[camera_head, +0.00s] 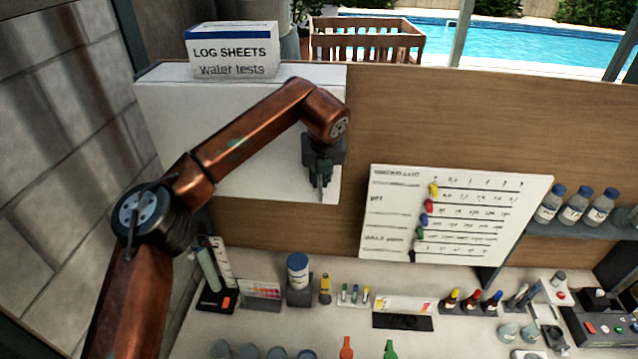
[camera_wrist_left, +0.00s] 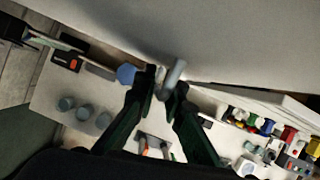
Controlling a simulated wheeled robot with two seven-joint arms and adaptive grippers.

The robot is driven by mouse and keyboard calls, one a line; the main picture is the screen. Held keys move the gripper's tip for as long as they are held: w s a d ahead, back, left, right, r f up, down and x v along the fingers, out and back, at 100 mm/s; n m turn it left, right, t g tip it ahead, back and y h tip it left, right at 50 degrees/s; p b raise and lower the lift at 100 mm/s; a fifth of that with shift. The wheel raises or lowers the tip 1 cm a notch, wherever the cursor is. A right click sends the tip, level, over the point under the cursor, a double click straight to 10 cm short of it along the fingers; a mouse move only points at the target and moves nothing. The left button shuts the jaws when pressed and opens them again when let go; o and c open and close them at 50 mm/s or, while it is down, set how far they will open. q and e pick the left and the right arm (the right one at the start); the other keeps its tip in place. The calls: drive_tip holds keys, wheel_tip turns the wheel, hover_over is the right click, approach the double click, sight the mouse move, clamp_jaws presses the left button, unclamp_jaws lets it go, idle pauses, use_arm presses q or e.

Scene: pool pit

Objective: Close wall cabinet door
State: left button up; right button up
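The white wall cabinet (camera_head: 165,115) hangs at the left of the wooden back panel, with my left arm across its front. Its pale door surface fills the top of the left wrist view (camera_wrist_left: 230,35). I cannot tell how far the door stands from the cabinet body. My left gripper (camera_head: 320,190) is at the lower right of the cabinet front, fingers pointing down in the head view. In the left wrist view, a grey bar handle (camera_wrist_left: 173,76) lies between its close-set fingertips (camera_wrist_left: 166,90). The fingers appear closed around it. My right gripper is out of view.
A log sheets box (camera_head: 235,50) stands on the cabinet top, with a wooden crate (camera_head: 365,42) behind. A chart board (camera_head: 450,215) is on the right. The counter (camera_head: 260,325) below holds bottles, cups and test kits. A block wall (camera_head: 60,120) is at left.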

use_arm(q)
drive_tip(key=shift+o, duration=0.4)
drive_tip(key=shift+w+f, duration=0.15)
drive_tip(key=shift+d, duration=0.1)
drive_tip(key=v, duration=1.2)
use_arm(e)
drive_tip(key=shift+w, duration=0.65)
use_arm(q)
drive_tip(key=shift+f, duration=0.1)
